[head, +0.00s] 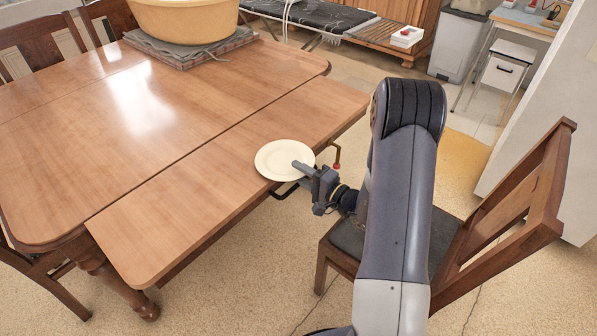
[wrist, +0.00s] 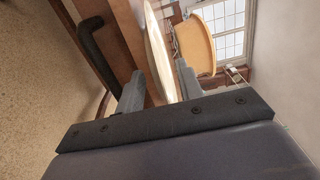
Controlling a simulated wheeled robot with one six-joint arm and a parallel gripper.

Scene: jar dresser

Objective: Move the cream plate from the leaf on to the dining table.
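The cream plate (head: 284,160) lies on the leaf (head: 200,190) of the table, at the leaf's outer edge and partly beyond it. The dining table's main top (head: 120,110) is on the far side of a seam, to the left. My gripper (head: 303,176) is at the plate's near right rim, with one finger over the plate. In the wrist view the plate (wrist: 158,50) shows edge-on between the two fingers (wrist: 159,85), which stand apart with a gap beside the rim. The lower finger is hidden in the head view.
A large tan basin (head: 185,15) stands on a grey pad at the table's back. A crank with a red knob (head: 336,165) and a black bracket (head: 284,191) stick out under the leaf. A wooden chair (head: 515,215) stands to the right. The tabletop's middle is clear.

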